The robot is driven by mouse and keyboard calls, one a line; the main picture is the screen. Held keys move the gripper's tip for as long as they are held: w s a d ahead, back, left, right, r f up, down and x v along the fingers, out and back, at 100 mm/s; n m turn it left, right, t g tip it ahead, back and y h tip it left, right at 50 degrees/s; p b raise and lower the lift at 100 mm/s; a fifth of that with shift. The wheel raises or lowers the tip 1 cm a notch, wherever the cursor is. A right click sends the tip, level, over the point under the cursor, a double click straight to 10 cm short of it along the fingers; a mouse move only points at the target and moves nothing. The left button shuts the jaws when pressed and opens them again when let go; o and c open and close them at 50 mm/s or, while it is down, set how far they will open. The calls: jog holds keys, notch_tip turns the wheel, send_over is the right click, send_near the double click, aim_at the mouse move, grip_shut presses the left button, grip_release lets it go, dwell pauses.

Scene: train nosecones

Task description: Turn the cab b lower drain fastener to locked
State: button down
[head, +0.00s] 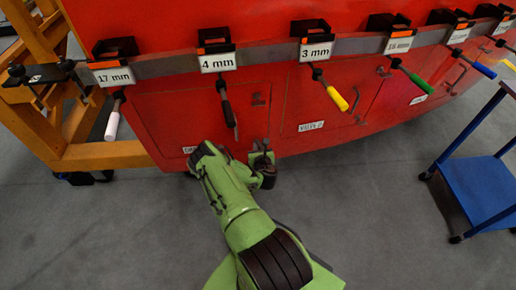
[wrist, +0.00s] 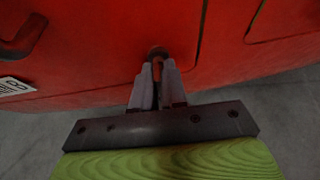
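The lower drain fastener (wrist: 158,54) shows in the wrist view as a small dark round piece with a reddish-brown stem, low on the red cab panel. My gripper (wrist: 158,75) has its two grey fingers close together, one on each side of the stem, and looks shut on it. The fingers hide most of the fastener, so its turn position cannot be read. In the head view my gripper (head: 262,155) is at the lower edge of the red nosecone (head: 290,100), right of a hatch; the fastener is hidden there.
Labelled tool holders with a black-handled tool (head: 228,112) and a yellow-handled tool (head: 337,97) hang above my gripper. An orange frame (head: 100,155) stands left and a blue cart (head: 478,190) right. Grey floor between is clear.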

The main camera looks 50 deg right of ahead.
dwell(0.4)
jog(key=m+t+y, duration=0.1)
jog(key=m, duration=0.1)
jog(key=shift+s+m+p, duration=0.1)
jog(key=shift+m+p, duration=0.2)
jog(key=shift+p, duration=0.1)
jog(key=shift+s+d+f+m+t+y+b, duration=0.1)
jog(key=shift+m+t+y+b, duration=0.3)
jog(key=shift+m+t, duration=1.05)
jog(key=shift+w+f+m+t+y+b, duration=0.15)
jog(key=shift+m+t+b, duration=0.45)
jog(key=shift+m, duration=1.6)
jog(key=shift+s+d+f+m+t+y+b, duration=0.2)
jog(key=shift+m+t+b, duration=0.55)
jog(key=shift+m, duration=1.1)
jog(key=shift+a+r, duration=0.15)
jog(key=c, duration=1.3)
grip_release()
jog(key=shift+o, duration=0.2)
